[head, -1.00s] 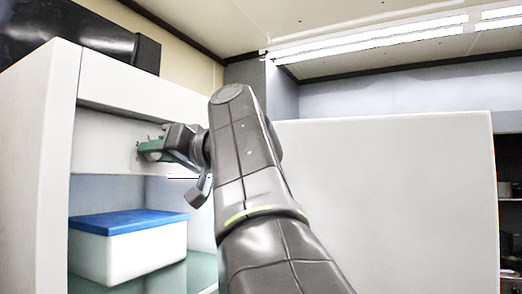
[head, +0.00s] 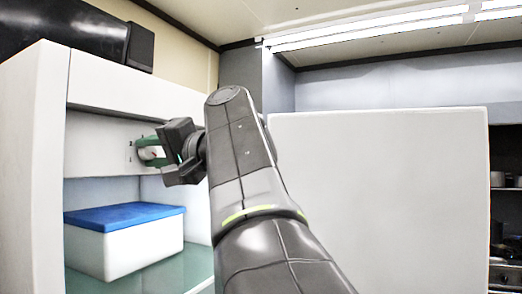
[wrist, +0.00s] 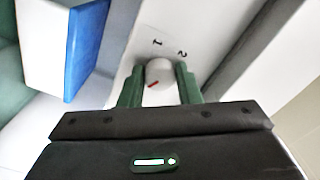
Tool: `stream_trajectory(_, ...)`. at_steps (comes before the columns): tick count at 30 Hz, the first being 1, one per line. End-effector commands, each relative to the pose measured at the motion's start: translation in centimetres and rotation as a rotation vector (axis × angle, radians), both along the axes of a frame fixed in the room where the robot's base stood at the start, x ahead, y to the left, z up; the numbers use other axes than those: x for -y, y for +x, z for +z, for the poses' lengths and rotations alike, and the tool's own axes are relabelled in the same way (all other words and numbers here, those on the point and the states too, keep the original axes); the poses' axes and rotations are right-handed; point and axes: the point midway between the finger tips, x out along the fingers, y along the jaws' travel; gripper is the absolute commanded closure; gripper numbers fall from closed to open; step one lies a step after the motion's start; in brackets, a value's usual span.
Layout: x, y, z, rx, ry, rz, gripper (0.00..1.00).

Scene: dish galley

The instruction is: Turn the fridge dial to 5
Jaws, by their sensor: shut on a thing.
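The fridge dial (wrist: 161,72) is a small white round knob with a red mark. In the wrist view the red mark sits at its lower left, and the numerals 1 and 2 show on the panel above it. My gripper (wrist: 159,80) has its green fingers on either side of the knob, shut on it. In the head view my gripper (head: 152,151) is at the panel inside the open fridge, with a bit of the white dial (head: 154,153) between the fingers. The other numerals are hidden by my gripper.
A white box with a blue lid (head: 126,240) stands on the glass shelf below the dial. The open fridge door (head: 385,200) fills the right side, close to my arm. The fridge's left wall (head: 28,170) bounds the other side.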

Motion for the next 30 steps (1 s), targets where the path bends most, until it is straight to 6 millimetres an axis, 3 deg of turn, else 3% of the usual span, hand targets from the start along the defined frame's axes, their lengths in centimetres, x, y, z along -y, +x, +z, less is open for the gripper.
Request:
stream_trajectory(15, 0.0, 0.02, -0.07, -0.02, 0.007, 0.0, 0.92)
stream_trajectory(16, 0.0, 0.02, -0.07, -0.02, 0.007, 0.0, 0.68)
stream_trajectory(19, 0.0, 0.02, -0.06, -0.02, 0.007, 0.0, 0.49)
stream_trajectory(30, 0.29, -0.07, -0.06, -0.018, 0.007, -0.001, 0.49)
